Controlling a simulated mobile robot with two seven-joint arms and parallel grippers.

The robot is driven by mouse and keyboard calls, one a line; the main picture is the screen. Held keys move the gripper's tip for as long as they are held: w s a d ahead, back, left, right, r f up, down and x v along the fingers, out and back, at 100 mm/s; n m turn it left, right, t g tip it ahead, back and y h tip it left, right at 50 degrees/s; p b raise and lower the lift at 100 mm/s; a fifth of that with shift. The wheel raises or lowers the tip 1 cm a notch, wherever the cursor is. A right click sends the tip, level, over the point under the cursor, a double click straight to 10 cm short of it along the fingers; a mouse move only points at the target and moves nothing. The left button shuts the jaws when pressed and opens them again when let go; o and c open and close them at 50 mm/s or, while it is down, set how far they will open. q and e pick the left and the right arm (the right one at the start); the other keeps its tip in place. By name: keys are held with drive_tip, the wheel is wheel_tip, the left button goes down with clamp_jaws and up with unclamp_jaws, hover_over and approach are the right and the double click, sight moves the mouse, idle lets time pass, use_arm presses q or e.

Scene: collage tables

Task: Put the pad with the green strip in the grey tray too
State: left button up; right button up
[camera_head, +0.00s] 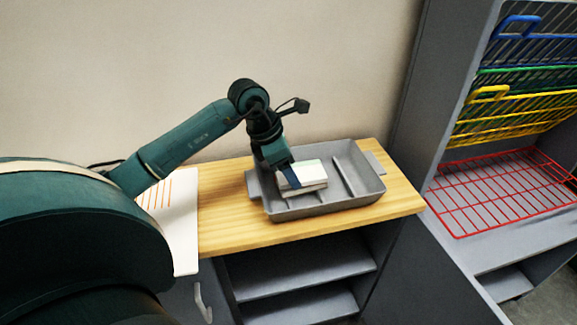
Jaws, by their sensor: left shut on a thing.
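The white pad with the green strip (311,173) is in the left part of the grey tray (337,203), its green strip along the far edge. My left gripper (290,179) is shut on the pad's left side, with the fingers pointing down into the tray. Another pale layer, perhaps a second pad (310,189), shows just under it; I cannot tell whether the two touch. The fingers hide the pad's left edge. My right gripper is not in view.
The tray stands on a wooden top (233,228), with a divider and an empty part at its right. A white sheet with orange lines (180,222) lies at the left. A grey rack with blue, green, yellow and red wire baskets (507,190) stands at the right.

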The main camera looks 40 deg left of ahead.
use_arm(q)
drive_tip(key=o, duration=1.1)
drive_tip(key=shift+r, duration=0.1)
drive_tip(key=v, duration=1.3)
drive_tip(key=shift+a, duration=0.1)
